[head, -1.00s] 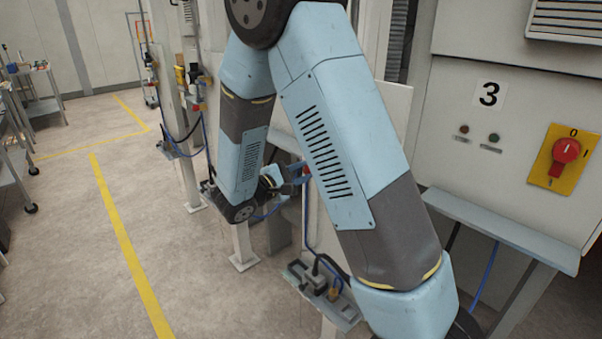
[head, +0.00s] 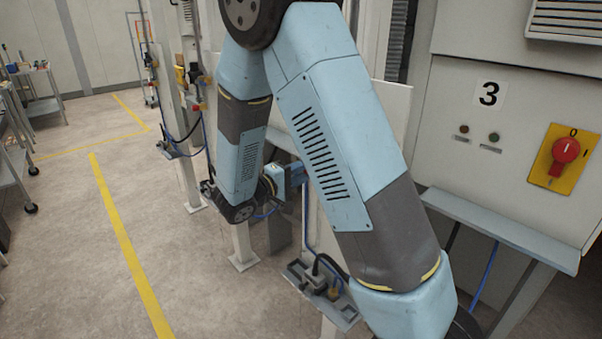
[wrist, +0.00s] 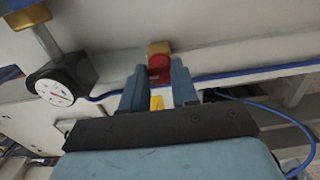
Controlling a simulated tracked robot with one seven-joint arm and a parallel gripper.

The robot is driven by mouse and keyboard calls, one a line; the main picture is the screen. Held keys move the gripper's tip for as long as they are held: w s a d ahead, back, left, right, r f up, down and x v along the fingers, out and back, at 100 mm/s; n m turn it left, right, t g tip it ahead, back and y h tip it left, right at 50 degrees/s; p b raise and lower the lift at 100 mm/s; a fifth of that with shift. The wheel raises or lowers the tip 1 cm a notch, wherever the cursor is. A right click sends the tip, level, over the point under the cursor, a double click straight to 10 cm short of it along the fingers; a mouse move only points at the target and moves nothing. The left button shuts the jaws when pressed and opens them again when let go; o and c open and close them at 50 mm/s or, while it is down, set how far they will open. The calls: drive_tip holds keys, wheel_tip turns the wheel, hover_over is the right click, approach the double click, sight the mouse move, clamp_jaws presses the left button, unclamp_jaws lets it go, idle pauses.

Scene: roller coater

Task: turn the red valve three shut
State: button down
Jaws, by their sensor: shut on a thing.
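A red valve (wrist: 159,66) with a brass-coloured part above it shows between my fingertips in the wrist view. My gripper (wrist: 158,80) is shut on the red valve, one grey-blue finger on each side of it. A small yellow piece (wrist: 156,102) shows lower down between the fingers. In the head view my gripper (head: 299,173) is beside the white post and partly hidden behind my own arm. The valve cannot be made out there. No number on the valve is legible.
A round white gauge (wrist: 54,92) sits left of my gripper in the wrist view, with a blue hose (wrist: 270,70) to the right. A cabinet marked 3 (head: 489,94) carries a red rotary switch (head: 566,150).

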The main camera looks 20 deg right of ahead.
drive_tip(key=shift+s+d+f, duration=0.1)
drive_tip(key=shift+s+f, duration=0.05)
drive_tip(key=shift+f, duration=0.1)
drive_tip(key=c, duration=1.3)
unclamp_jaws()
drive_tip(key=o, duration=0.5)
drive_tip(key=shift+r, duration=0.15)
drive_tip(key=shift+c, duration=0.2)
drive_tip(key=v, duration=1.3)
drive_tip(key=shift+a, duration=0.4)
drive_tip(key=shift+s, duration=0.1)
